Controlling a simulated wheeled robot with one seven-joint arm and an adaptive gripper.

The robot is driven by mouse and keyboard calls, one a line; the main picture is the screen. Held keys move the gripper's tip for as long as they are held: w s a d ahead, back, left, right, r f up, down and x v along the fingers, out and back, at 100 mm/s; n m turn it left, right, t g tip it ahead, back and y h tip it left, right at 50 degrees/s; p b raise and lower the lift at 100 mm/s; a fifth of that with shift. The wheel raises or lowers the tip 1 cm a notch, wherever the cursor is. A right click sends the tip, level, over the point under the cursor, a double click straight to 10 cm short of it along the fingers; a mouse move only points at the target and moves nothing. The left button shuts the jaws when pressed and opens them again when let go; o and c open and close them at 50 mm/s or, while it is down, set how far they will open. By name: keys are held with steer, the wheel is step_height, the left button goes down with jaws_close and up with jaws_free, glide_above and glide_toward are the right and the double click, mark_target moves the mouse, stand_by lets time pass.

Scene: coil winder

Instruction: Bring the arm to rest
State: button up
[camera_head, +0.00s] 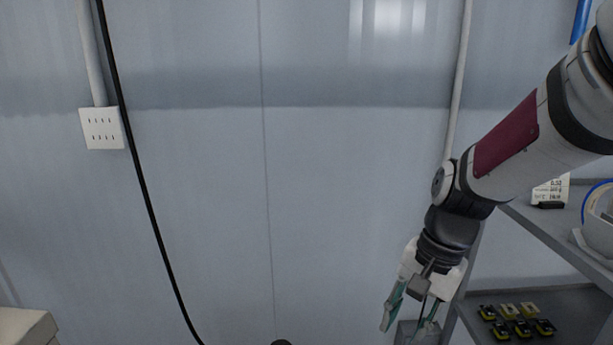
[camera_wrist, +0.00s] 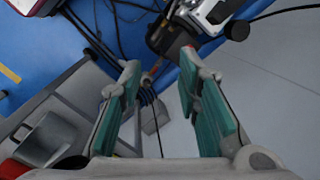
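My gripper (camera_head: 408,315) hangs fingers down at the lower right of the head view, in front of the grey wall and just left of the shelf rack. In the wrist view its two green-padded fingers (camera_wrist: 160,95) stand wide apart with nothing between them. My arm (camera_head: 520,140) comes in from the right edge and slopes down to the wrist.
A grey shelf rack (camera_head: 560,236) stands close to the right of my gripper, with several small yellow-black parts (camera_head: 518,322) on its lower shelf. A black cable (camera_head: 146,190) hangs along the wall (camera_head: 330,200). A beige box (camera_head: 25,330) is at the lower left.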

steer(key=s+d+r+n+h, duration=0.1)
steer(key=s+r+n, duration=0.3)
steer(key=s, duration=0.8)
steer(key=s+d+r+n+h, duration=0.15)
steer(key=s+r+n, duration=0.25)
steer(key=s, duration=0.9)
step_height(320, 180, up, 32)
steer(key=t+p, duration=0.4)
steer(key=p, duration=2.6)
steer(key=shift+w+d, duration=0.35)
steer(key=shift+d, duration=0.15)
